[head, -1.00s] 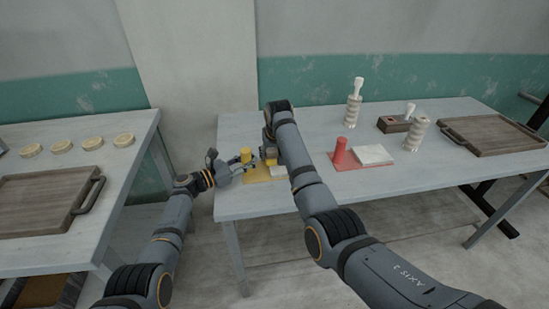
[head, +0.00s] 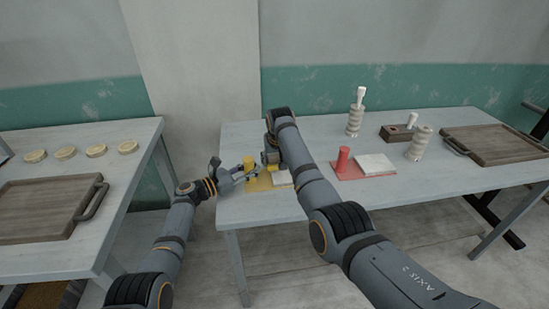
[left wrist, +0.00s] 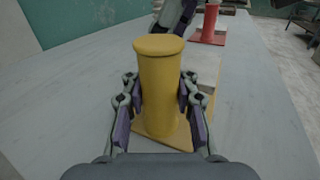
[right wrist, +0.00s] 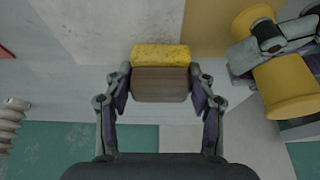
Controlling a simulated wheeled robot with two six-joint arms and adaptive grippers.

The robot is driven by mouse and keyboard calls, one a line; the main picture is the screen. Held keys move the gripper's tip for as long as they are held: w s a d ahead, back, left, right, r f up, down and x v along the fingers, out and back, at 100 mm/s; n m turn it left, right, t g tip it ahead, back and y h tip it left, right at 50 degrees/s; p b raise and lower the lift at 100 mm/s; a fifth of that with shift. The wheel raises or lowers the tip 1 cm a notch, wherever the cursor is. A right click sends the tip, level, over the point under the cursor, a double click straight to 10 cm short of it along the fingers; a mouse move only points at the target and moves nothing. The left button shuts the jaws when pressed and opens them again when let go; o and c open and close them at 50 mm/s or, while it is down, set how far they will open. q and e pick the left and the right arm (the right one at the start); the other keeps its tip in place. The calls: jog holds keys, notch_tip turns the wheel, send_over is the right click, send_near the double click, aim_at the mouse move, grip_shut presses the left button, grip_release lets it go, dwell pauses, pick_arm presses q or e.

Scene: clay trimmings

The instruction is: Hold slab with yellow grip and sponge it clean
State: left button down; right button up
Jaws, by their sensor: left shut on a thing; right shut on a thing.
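A yellow grip (head: 248,163) stands upright on a flat yellow base (head: 258,185) at the left end of the right-hand table. My left gripper (left wrist: 160,105) is shut around the grip's post, below its round cap. A pale slab (right wrist: 100,25) lies on the yellow base beside the grip; my right arm hides part of it in the head view (head: 282,178). My right gripper (right wrist: 160,88) is shut on a sponge (right wrist: 160,56), yellow with a brown block-like back, over the slab's edge. I cannot tell whether the sponge touches the slab.
A red grip (head: 343,160) on a red base with another pale slab stands to the right. Behind are ribbed cylinders (head: 419,143), a brown box (head: 396,133) and a wooden tray (head: 495,144). The left table holds several round discs (head: 97,150) and a tray (head: 45,208).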

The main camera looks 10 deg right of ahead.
aim_at(277, 175)
jog(key=shift+s+d+f, duration=0.1)
jog(key=shift+s, duration=2.75)
jog(key=shift+w+r, duration=0.1)
jog(key=shift+r, duration=3)
notch_tip(277, 175, up, 3)
pick_arm(q)
jog(key=c, duration=0.9)
grip_release()
jog(key=shift+c, duration=0.2)
